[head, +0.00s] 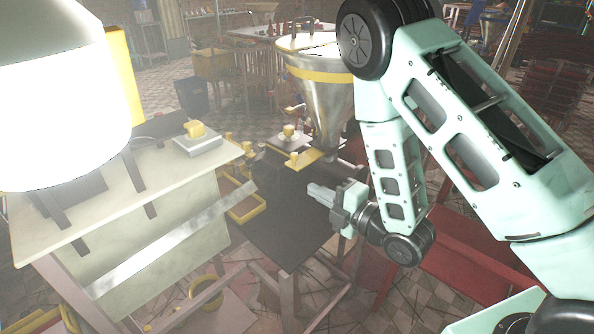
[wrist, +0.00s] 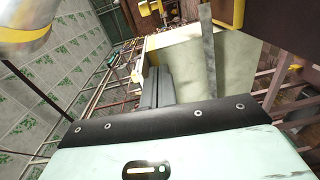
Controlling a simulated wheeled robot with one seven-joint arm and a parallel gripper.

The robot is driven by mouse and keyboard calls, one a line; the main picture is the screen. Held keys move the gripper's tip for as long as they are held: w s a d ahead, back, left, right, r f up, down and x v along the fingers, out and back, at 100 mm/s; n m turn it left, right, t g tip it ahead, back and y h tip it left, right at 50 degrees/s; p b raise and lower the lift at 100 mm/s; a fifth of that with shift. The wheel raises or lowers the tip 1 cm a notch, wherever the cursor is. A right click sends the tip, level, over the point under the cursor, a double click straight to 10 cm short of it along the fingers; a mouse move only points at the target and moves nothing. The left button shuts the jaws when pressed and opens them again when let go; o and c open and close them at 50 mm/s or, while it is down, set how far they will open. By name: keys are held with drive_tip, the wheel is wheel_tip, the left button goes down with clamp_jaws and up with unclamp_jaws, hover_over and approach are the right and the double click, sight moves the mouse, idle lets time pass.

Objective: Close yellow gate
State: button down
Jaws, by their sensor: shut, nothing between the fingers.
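A flat yellow plate (head: 305,158), likely the yellow gate, sticks out to the left below the metal hopper (head: 325,100) in the head view. I cannot tell how far it is pushed in. A small yellow knob sits on it. My gripper (head: 315,192) is in front of and below the plate, apart from it, with its fingers pointing left. The fingers are shut and empty. In the wrist view the shut fingers (wrist: 157,88) point up the picture, and part of the metal hopper (wrist: 28,28) shows at the top left. Small yellow parts (wrist: 150,7) show at the top.
A pale slanted-sided bench (head: 120,215) with a metal strip stands at left. A yellow-rimmed tray (head: 247,210) lies beside the dark tabletop (head: 285,235) under my gripper. A large bright white vessel (head: 60,110) blocks the upper left. Red seats (head: 475,255) stand at right.

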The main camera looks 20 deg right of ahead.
sight(300, 157)
drive_tip(key=shift+n, duration=0.3)
drive_tip(key=b+x, duration=0.4)
drive_tip(key=b, duration=0.5)
drive_tip(key=shift+w+d+f, duration=0.1)
drive_tip(key=shift+d, duration=0.05)
drive_tip(key=shift+w+b, duration=0.15)
drive_tip(key=shift+b, duration=0.95)
drive_tip(key=w+p, duration=0.2)
drive_tip(key=w, duration=0.5)
drive_tip(key=shift+r, duration=0.3)
